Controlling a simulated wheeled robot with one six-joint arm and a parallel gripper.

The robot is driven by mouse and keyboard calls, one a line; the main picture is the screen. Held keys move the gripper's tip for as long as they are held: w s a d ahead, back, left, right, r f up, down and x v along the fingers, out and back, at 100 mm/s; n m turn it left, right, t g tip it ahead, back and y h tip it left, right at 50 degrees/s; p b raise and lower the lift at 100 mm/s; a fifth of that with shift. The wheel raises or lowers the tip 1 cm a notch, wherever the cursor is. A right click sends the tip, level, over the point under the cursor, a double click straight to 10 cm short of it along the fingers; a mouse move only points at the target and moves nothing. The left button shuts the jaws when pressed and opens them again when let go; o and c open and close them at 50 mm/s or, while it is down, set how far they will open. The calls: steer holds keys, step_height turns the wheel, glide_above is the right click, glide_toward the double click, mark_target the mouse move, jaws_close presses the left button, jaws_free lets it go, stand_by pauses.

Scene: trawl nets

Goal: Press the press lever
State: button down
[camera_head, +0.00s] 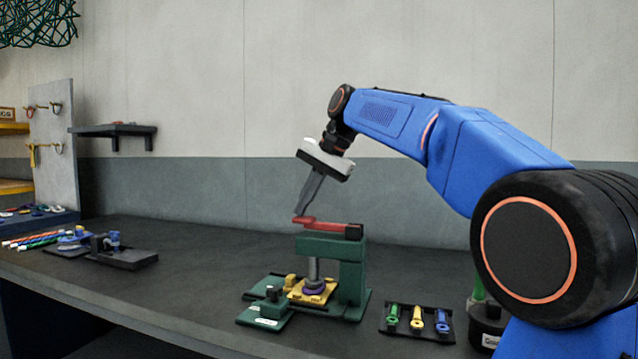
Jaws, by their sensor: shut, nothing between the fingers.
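The press (345,268) is a green frame standing on the dark bench. Its red lever (335,226) lies nearly level across the top, with a dark block at its right end. A grey ram (313,268) comes down from the frame to a purple ring (314,287) on a yellow plate (327,292). My gripper (301,213) is shut and empty, pointing down and tilted. Its fingertips are at the left end of the lever; they look to be touching it or just above it, and I cannot tell which.
A green block with a label (265,314) sits front left of the press. A dark mat (402,330) with green, yellow and blue tools lies to the right. A dark fixture (125,258) and coloured ropes (40,240) lie far left. Bench between is clear.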

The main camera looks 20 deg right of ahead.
steer(key=shift+f, duration=0.3)
steer(key=v, duration=1.8)
stand_by(0.3)
